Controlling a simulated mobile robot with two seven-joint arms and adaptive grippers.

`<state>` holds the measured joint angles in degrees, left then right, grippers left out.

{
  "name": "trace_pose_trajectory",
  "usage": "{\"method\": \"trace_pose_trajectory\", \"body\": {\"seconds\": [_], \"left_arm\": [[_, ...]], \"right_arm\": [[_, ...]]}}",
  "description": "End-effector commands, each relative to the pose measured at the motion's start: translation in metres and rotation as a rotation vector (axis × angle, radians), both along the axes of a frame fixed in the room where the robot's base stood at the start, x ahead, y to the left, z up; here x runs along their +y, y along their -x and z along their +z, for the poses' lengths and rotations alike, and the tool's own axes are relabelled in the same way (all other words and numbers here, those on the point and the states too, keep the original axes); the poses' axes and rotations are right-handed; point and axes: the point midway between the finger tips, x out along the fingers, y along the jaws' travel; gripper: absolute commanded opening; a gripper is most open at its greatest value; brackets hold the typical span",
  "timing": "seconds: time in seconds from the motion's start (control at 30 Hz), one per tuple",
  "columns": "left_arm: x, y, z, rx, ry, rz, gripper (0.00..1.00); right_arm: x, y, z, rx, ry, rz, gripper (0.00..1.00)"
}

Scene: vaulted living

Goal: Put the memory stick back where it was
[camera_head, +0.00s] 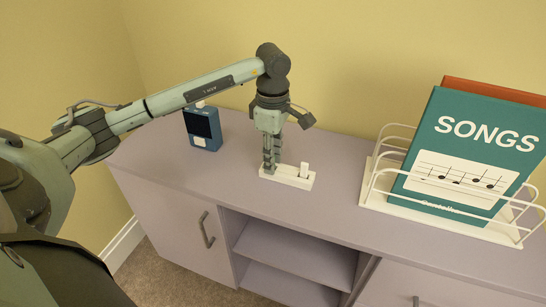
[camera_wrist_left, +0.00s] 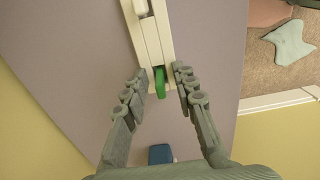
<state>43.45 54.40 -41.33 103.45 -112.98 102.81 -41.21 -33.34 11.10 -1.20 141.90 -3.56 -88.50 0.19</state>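A long white holder (camera_head: 287,178) lies on the cabinet top, and it also shows in the wrist view (camera_wrist_left: 152,42). A white upright piece (camera_head: 304,170) stands at its right end. In the wrist view a small green piece (camera_wrist_left: 160,83) stands at the holder's near end; I cannot tell for certain which piece is the memory stick. My left gripper (camera_head: 268,170) points down at the holder's left end. In the wrist view its fingers (camera_wrist_left: 160,70) are apart, either side of the green piece, with gaps visible. The head view hides the green piece behind the fingers. My right gripper is out of view.
A blue device with a dark screen (camera_head: 203,128) stands at the back left of the lilac cabinet (camera_head: 335,205). A white wire rack (camera_head: 372,190) holding a teal SONGS book (camera_head: 470,150) and an orange-red book (camera_head: 495,91) stands right. Bare top lies between holder and rack.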

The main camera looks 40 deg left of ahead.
Motion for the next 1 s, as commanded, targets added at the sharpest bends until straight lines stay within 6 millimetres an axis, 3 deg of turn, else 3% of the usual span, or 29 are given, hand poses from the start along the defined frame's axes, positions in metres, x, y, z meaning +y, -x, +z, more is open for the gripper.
{"method": "trace_pose_trajectory", "body": {"seconds": [0.07,0.4,0.6,1.0], "left_arm": [[0.0,0.0,0.004,0.0,0.0,0.0,0.27],[0.0,-0.001,0.081,-0.005,0.001,0.0,0.27],[0.0,-0.001,0.112,-0.004,0.0,0.0,0.27],[0.0,0.0,0.123,-0.001,0.001,0.0,0.27]], "right_arm": [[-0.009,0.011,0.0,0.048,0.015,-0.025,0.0],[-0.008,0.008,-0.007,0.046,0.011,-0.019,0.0],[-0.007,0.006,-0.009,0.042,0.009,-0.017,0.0],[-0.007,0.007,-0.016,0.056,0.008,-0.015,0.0]]}}
